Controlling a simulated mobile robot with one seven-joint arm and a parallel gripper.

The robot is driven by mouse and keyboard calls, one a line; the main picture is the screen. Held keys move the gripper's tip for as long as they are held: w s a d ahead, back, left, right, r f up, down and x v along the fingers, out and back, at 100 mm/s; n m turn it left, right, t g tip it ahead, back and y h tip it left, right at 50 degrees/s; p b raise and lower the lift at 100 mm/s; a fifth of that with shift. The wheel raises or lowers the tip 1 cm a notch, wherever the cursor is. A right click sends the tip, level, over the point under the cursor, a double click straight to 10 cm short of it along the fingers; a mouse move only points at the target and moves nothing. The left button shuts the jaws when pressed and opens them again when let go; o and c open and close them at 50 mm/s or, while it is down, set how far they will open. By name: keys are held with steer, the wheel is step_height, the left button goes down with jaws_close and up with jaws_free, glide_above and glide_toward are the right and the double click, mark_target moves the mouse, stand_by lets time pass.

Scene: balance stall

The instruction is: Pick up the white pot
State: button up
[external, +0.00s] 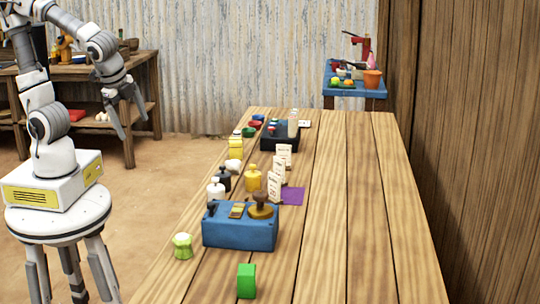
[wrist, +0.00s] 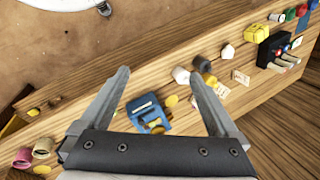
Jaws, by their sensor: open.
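The white pot (external: 216,192), a small rounded pot with a knob on top, stands on the long wooden table just behind the blue box. In the wrist view a white rounded thing (wrist: 181,75), likely the same pot, lies between the fingers, near the right fingertip. My gripper (external: 133,129) hangs left of the table, well apart from the pot. Its fingers are spread and empty; it also shows in the wrist view (wrist: 160,75). A black pot (external: 223,178) stands right behind the white one, and a yellow pot (external: 253,179) stands to its right.
The blue box (external: 240,228) stands in front of the pots. A green-and-white thing (external: 182,246) and a green block (external: 246,281) are nearer. Another white thing (external: 234,166) lies behind, with upright cards (external: 275,185) to the right. The table's right side is clear.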

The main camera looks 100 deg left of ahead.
steer(key=w+a+f+m+g+y+b, duration=0.1)
steer(key=w+f+m+y+b, duration=0.2)
steer(key=w+f+m+y, duration=0.35)
steer(key=m+t+y+b, duration=0.2)
steer(key=m+t+y, duration=0.15)
steer(key=m, duration=0.75)
glide_toward(211, 192)
steer(key=shift+t+h, duration=0.45)
steer(key=shift+h, duration=0.15)
steer(key=x, duration=0.4)
steer(key=b+x, duration=0.1)
steer(key=x, duration=0.3)
steer(key=b+x, duration=0.1)
steer(key=x, duration=0.3)
steer(key=shift+s+a+r, duration=0.25)
steer(key=shift+a, duration=0.35)
jaws_close()
